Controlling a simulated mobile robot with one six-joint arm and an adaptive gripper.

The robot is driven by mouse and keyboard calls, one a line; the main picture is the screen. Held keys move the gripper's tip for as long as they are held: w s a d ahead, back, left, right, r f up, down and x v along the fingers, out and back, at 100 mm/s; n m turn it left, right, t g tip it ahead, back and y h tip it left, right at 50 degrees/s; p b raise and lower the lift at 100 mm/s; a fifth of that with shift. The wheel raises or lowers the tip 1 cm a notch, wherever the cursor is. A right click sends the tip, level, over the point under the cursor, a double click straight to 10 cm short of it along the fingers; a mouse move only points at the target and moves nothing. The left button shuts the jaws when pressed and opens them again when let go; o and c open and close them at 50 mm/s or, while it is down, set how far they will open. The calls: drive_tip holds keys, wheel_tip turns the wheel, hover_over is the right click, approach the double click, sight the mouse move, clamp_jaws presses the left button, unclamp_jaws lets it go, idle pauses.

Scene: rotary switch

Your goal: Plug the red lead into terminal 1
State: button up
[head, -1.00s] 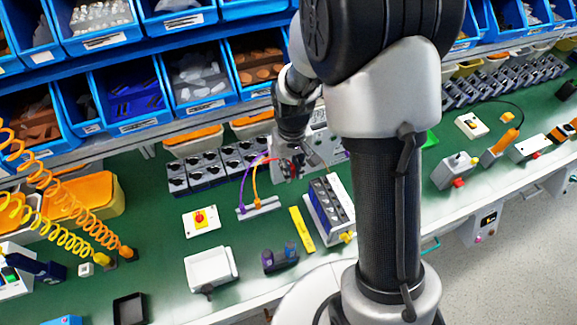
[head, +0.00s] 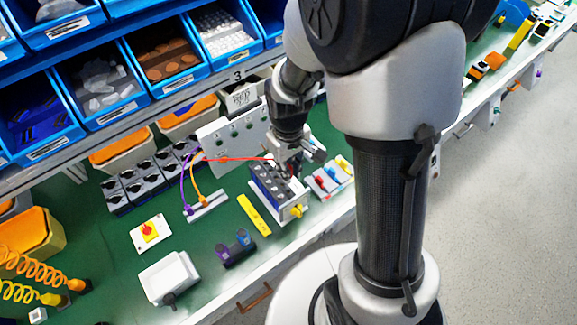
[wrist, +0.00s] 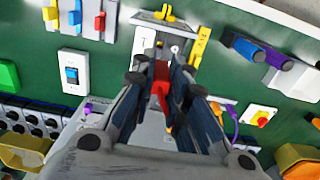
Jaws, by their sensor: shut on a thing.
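My gripper (head: 292,164) is over the far end of a block with dark round sockets (head: 272,184) in the head view. In the wrist view my gripper (wrist: 167,72) is shut on the red lead's plug (wrist: 160,84), which points toward the block (wrist: 170,42). No terminal number is readable.
Purple (head: 185,183) and orange (head: 197,180) leads stand in the rack. A pale upright panel (head: 228,136) is behind the block. A yellow bar (head: 254,214) lies left of the block, and small coloured switches (head: 330,178) are to its right.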

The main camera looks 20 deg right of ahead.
drive_tip(key=shift+f+b, duration=2.2)
drive_tip(key=shift+f, duration=0.75)
drive_tip(key=shift+f, duration=0.2)
drive_tip(key=shift+f+b, duration=0.95)
drive_tip(key=shift+f, duration=0.05)
drive_tip(key=o, duration=0.9)
wheel_tip(320, 180, up, 12)
drive_tip(key=shift+r, duration=0.1)
